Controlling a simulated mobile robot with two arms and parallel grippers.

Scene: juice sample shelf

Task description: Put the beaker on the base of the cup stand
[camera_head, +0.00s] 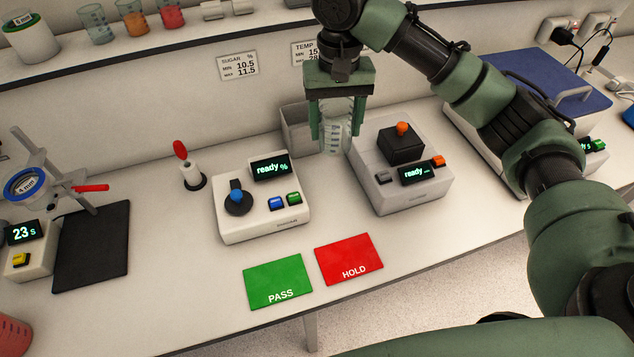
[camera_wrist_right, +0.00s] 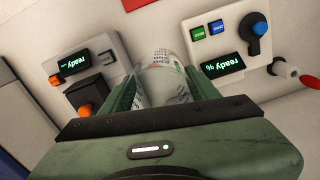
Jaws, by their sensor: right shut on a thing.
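My right gripper (camera_head: 336,133) is shut on a clear beaker (camera_head: 333,141) with dark graduation marks. It holds the beaker upright between its fingers, between and behind the two ready-display devices. Whether the beaker touches the counter I cannot tell. The beaker also shows between the fingers in the right wrist view (camera_wrist_right: 163,78). The cup stand (camera_head: 75,200) is at the far left of the head view, well away from the gripper. It has a blue-ringed cup (camera_head: 25,184), a red-handled part (camera_head: 91,188) and a flat black base (camera_head: 92,248). The base's visible top is bare. My left gripper is out of view.
A white device with a blue knob (camera_head: 262,200) and a grey device with an orange knob (camera_head: 401,165) stand on the counter. A red-topped lever (camera_head: 187,165), a 23 s timer (camera_head: 28,248), green PASS (camera_head: 278,281) and red HOLD (camera_head: 349,259) mats are nearby. A shelf runs behind.

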